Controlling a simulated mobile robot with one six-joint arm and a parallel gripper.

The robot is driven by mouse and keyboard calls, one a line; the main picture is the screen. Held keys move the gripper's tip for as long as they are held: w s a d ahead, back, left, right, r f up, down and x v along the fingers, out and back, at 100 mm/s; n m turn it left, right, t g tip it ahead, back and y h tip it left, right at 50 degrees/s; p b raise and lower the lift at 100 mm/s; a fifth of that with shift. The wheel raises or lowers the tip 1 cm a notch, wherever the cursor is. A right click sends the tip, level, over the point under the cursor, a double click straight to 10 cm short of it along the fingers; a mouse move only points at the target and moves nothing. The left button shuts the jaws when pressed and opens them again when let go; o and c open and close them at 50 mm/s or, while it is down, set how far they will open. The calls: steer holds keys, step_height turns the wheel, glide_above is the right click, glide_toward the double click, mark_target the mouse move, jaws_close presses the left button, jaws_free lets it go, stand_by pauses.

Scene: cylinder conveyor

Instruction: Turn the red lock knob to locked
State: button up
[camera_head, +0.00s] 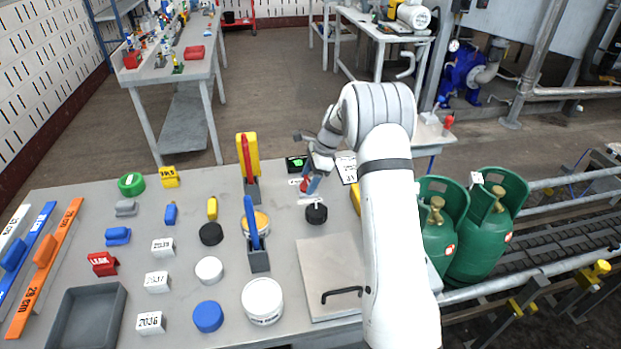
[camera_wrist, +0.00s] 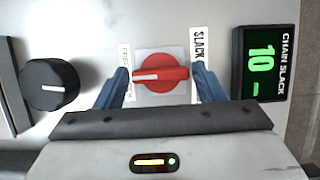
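The red lock knob (camera_wrist: 160,74) shows in the wrist view on a light square plate, its white line pointing left toward a label that starts with "FREE" (camera_wrist: 126,60) and is partly hidden by a finger. A label reading "SLACK" (camera_wrist: 199,45) is up and to the right. My gripper (camera_wrist: 160,82) is open, one blue finger on each side of the knob, with small gaps visible. In the head view, my gripper (camera_head: 312,186) is low over the panel at the table's far right, and the knob (camera_head: 304,186) is partly hidden by it.
A black knob (camera_wrist: 50,84) is left of the red one in the wrist view. A "CHAIN SLACK" display (camera_wrist: 263,62) reading 10 is at right. In the head view, a hatch with a black handle (camera_head: 342,294) and green gas cylinders (camera_head: 487,235) lie near my arm.

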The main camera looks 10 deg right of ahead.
steer(key=c, duration=0.6)
steer(key=shift+d, duration=0.2)
steer(key=shift+c, duration=0.3)
steer(key=shift+a, duration=0.15)
steer(key=n+g+p, duration=0.1)
steer(key=n, duration=0.1)
steer(key=shift+w+n, duration=0.15)
steer(key=shift+n, duration=0.25)
steer(key=n+g+p, duration=0.1)
steer(key=n, duration=0.3)
steer(key=shift+w+a+n+g+h+p, duration=0.1)
steer(key=shift+a+n+g+h+p, duration=0.05)
steer(key=shift+n+g+h+p, duration=0.2)
steer(key=n+h, duration=0.1)
steer(key=n, duration=0.1)
steer(key=n+g, duration=0.1)
steer(key=n, duration=0.2)
steer(key=shift+w+a+g+h+p, duration=0.1)
steer(key=shift+a+g+h+p, duration=0.05)
steer(key=shift+g+h+p, duration=0.15)
steer(key=shift+a+n+h, duration=0.1)
steer(key=shift+n+h, duration=0.45)
steer(key=shift+n, duration=0.85)
steer(key=shift+n+h, duration=0.5)
steer(key=shift+n, duration=0.85)
